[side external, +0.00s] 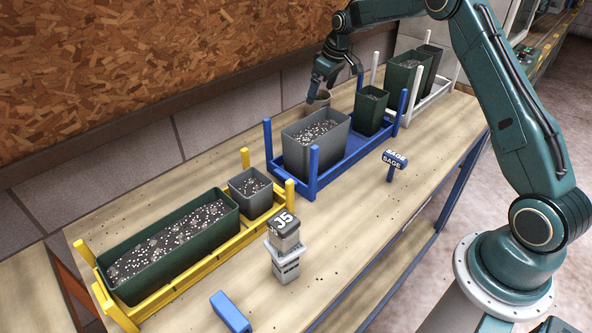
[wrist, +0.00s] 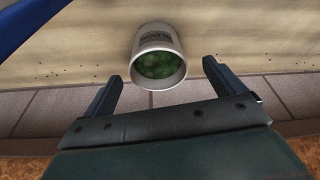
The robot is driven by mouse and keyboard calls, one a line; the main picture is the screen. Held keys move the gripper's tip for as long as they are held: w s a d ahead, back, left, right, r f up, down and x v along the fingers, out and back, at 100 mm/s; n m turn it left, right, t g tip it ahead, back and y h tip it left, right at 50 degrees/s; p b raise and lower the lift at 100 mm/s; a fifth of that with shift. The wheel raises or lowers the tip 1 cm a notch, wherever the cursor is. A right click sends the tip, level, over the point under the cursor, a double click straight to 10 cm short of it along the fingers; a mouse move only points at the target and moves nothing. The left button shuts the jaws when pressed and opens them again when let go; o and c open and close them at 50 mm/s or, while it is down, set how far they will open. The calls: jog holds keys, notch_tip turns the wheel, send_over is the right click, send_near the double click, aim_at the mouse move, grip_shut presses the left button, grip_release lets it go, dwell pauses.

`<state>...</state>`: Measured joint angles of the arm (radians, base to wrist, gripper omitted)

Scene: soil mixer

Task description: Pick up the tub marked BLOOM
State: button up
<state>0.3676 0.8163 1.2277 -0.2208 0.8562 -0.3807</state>
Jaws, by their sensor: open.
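The BLOOM tub is a small pale round pot (wrist: 158,38) with green contents. In the wrist view it is at the upper middle, with dark lettering, upside down there, that looks like BLOOM. In the side view the tub (side external: 322,99) stands on the bench behind the blue rack, partly hidden by my gripper. My gripper (side external: 334,84) is above and beside the tub, pointing down. In the wrist view my gripper (wrist: 160,70) has its two fingers wide apart, with the tub's rim between and just beyond the tips. I see no finger touching it.
A blue rack (side external: 331,178) with a grey and a green planter stands close in front of the tub. A white rack (side external: 433,98) is at the back right, a yellow rack (side external: 190,280) at the left. A SAGE sign (side external: 394,160), a J5 post (side external: 285,247) and a blue block (side external: 230,312) stand nearer.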

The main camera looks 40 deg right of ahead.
aim_at(317, 104)
jog(key=shift+x, duration=0.8)
jog(key=shift+x, duration=2.55)
jog(key=shift+d, duration=0.1)
jog(key=c, duration=1.2)
jog(key=shift+r, duration=0.2)
notch_tip(317, 104, up, 20)
jog(key=shift+f, duration=0.15)
